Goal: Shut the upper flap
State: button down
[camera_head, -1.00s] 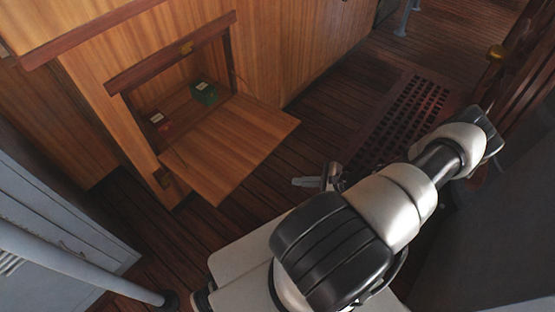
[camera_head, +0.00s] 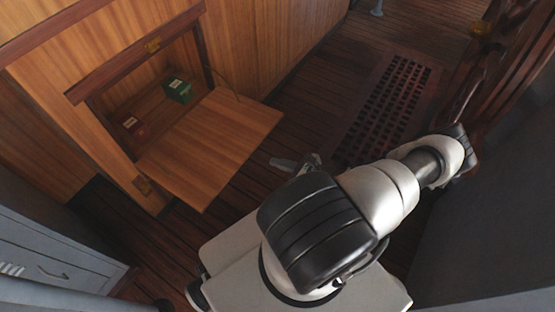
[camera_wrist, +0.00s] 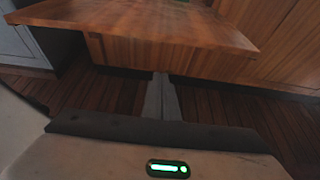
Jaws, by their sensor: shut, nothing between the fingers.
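The upper flap (camera_head: 212,146) is a wooden panel hinged at the bottom of an opening in the wooden cabinet. It hangs open, about level, sticking out over the floor. In the wrist view the flap (camera_wrist: 140,22) spans the top of the picture, ahead of and above my fingers. My gripper (camera_head: 284,163) is to the right of the flap's outer edge in the head view, apart from it. In the wrist view my gripper (camera_wrist: 161,80) has its fingers together with nothing between them.
Inside the opening are a green box (camera_head: 178,90) and a red box (camera_head: 132,124). A floor grating (camera_head: 388,108) lies to the right. Dark carved woodwork (camera_head: 485,80) stands at the far right, and a grey cabinet (camera_head: 50,250) at lower left. Plank floor is clear around the flap.

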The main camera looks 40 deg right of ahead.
jog(key=b+x, duration=0.2)
jog(key=x, duration=0.6)
jog(key=r, duration=0.4)
jog(key=shift+s+r+p, duration=0.15)
jog(key=shift+s+p, duration=0.1)
jog(key=shift+p, duration=0.05)
jog(key=shift+d+r, duration=0.1)
jog(key=shift+r, duration=0.05)
